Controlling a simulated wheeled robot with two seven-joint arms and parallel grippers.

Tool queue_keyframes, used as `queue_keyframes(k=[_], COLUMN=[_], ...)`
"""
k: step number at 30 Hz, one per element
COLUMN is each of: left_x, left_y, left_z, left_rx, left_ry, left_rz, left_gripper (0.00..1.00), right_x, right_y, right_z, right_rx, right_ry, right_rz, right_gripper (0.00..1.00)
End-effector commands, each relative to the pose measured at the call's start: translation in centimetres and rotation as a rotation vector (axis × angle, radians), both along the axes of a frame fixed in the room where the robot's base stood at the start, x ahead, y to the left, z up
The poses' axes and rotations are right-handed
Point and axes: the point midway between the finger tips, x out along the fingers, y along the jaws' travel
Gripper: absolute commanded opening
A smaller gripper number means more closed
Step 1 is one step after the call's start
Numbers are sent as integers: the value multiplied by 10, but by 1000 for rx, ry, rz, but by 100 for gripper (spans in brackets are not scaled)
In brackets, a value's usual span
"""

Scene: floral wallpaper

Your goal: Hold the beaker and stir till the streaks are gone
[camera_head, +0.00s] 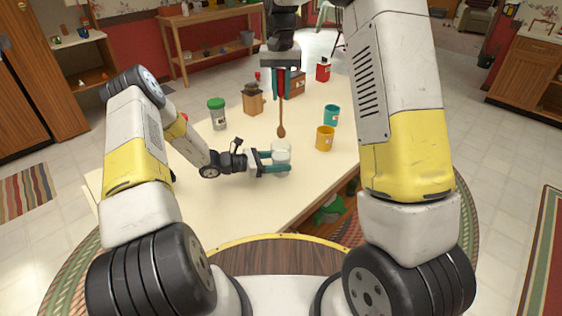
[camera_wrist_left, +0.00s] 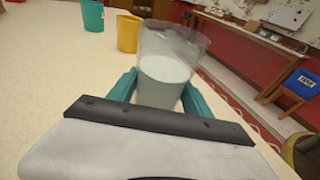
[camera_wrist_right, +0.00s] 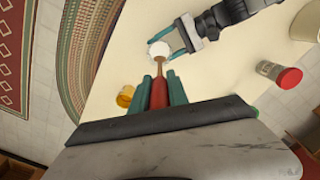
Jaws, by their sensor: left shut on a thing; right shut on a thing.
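A clear beaker (camera_head: 281,147) with pale whitish contents stands near the middle of the table; it also shows in the left wrist view (camera_wrist_left: 165,82). Its contents look evenly pale there, and I cannot make out streaks. My left gripper (camera_head: 285,161) is shut around the beaker from the left, one teal finger on each side. My right gripper (camera_head: 282,96) is shut on the red handle of a wooden spoon (camera_head: 281,122), which hangs bowl down. The spoon's bowl appears just above the beaker's rim; no spoon shows inside the beaker in the left wrist view.
A yellow cup (camera_head: 325,138) and a teal cup (camera_head: 331,115) stand right of the beaker. A green-lidded jar (camera_head: 217,115), a brown wooden container (camera_head: 252,101) and a red container (camera_head: 323,71) stand farther back. The cream table (camera_head: 222,205) is clear at its front left.

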Motion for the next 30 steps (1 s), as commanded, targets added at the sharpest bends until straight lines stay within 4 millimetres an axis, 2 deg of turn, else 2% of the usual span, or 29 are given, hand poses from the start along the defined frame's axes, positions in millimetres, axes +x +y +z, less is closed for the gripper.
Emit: queue_keyframes(k=[10,11,14,24,30], left_x=[0,0,0,0,-7], left_y=[0,0,0,2,25], left_z=[0,0,0,0,5], left_rx=[-1,-1,-1,0,2], left_ry=[0,0,0,0,0], left_rz=[0,0,0,1,3], left_gripper=[19,62,81,83,83], right_x=[0,0,0,0,0], right_y=[0,0,0,0,0], right_z=[0,0,0,0,0], right_rx=[0,0,0,0,0], right_ry=[0,0,0,0,0], right_rz=[0,0,0,0,0], right_gripper=[0,0,0,0,0])
